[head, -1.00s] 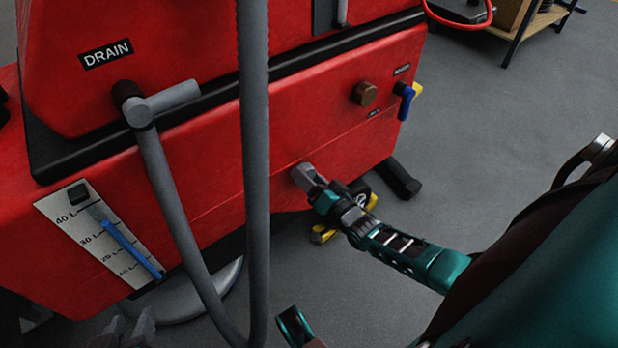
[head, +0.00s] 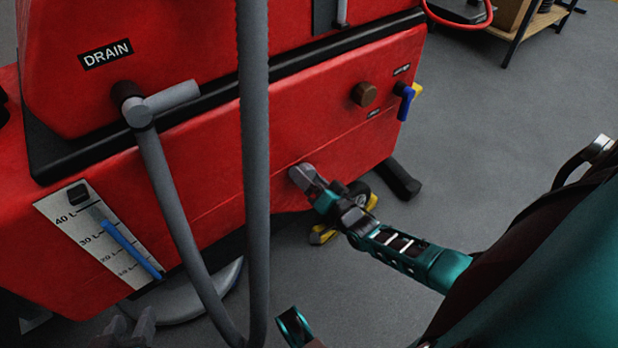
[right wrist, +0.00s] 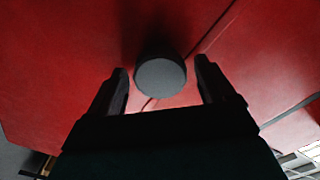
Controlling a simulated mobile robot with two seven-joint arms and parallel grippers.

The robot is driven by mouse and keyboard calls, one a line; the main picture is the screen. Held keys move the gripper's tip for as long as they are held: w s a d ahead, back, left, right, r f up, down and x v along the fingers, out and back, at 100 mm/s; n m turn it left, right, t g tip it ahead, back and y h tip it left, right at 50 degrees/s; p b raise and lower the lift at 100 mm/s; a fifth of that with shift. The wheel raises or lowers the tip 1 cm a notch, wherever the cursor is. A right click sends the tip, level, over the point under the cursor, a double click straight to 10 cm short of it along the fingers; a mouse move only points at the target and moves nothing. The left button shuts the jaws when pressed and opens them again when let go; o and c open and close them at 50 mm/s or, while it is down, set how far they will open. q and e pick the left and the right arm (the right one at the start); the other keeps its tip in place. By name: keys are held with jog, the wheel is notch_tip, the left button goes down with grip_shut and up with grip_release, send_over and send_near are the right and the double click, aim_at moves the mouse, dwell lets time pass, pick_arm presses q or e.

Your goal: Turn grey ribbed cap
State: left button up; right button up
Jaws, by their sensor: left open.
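The grey cap (right wrist: 160,78) is a round, dark grey disc on the red tank wall, seen nearly face-on in the right wrist view. My right gripper (right wrist: 162,85) is open, with one finger on each side of the cap and a narrow gap showing on both sides. How deep the fingers reach along the cap is hard to tell. In the head view my right gripper (head: 308,179) is at the lower red wall and largely hides the cap. My left gripper (head: 128,332) shows only partly as dark fingers at the bottom edge, away from the cap.
A grey drain hose (head: 172,215) and another upright hose (head: 254,180) hang in front of the red machine (head: 210,150). A brown knob (head: 365,94) and a blue lever (head: 405,100) are higher on the right. Open floor (head: 500,130) lies to the right.

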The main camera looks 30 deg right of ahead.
jog(key=shift+s, duration=0.1)
pick_arm(q)
jog(key=shift+s+a+r+y+p, duration=0.3)
jog(key=shift+a+r+p, duration=0.3)
jog(key=shift+p, duration=1.05)
pick_arm(e)
jog(key=s+d, duration=0.1)
jog(key=s, duration=1.1)
jog(key=shift+s, duration=0.35)
pick_arm(q)
jog(key=shift+d+r, duration=0.15)
